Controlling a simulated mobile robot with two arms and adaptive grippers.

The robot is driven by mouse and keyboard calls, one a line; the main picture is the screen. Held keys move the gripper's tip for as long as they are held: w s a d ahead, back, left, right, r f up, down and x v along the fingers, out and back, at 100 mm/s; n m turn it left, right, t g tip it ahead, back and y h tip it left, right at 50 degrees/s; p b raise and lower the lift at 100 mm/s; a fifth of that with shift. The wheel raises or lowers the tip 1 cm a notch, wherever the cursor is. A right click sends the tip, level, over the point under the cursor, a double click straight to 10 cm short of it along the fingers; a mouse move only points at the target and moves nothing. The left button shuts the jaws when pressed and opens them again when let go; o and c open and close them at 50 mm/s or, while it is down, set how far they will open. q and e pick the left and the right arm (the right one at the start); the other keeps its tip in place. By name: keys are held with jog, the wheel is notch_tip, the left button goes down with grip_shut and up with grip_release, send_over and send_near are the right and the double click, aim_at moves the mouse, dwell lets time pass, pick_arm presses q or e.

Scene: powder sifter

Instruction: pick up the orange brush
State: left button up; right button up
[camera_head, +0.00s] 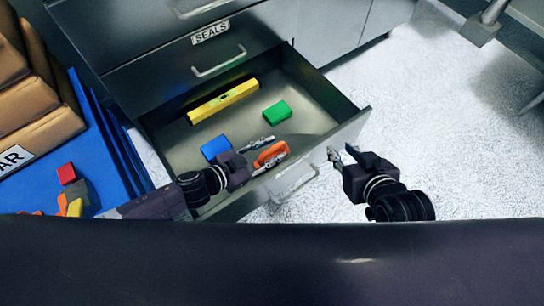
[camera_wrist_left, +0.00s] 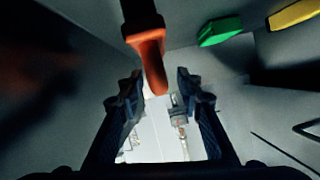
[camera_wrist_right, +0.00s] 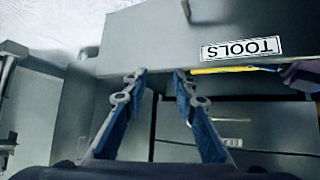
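The orange brush (camera_head: 271,153) lies in the open drawer near its front wall, beside my left gripper. My left gripper (camera_head: 263,156) reaches into the drawer with its fingers spread. In the left wrist view the orange brush (camera_wrist_left: 150,50) shows its handle end between and just beyond the open fingertips (camera_wrist_left: 158,88); I cannot tell whether they touch it. My right gripper (camera_head: 333,160) is outside the drawer, to the right of its front panel. In the right wrist view its fingers (camera_wrist_right: 155,76) are apart and empty.
The open drawer (camera_head: 320,115) also holds a yellow level (camera_head: 222,101), a green block (camera_head: 277,113) and a blue block (camera_head: 215,147). Its front panel carries a TOOLS label (camera_wrist_right: 242,48). A blue surface with boxes (camera_head: 85,150) stands at left.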

pick_arm(q)
grip_shut()
jog(key=shift+r, duration=0.15)
dwell(0.4)
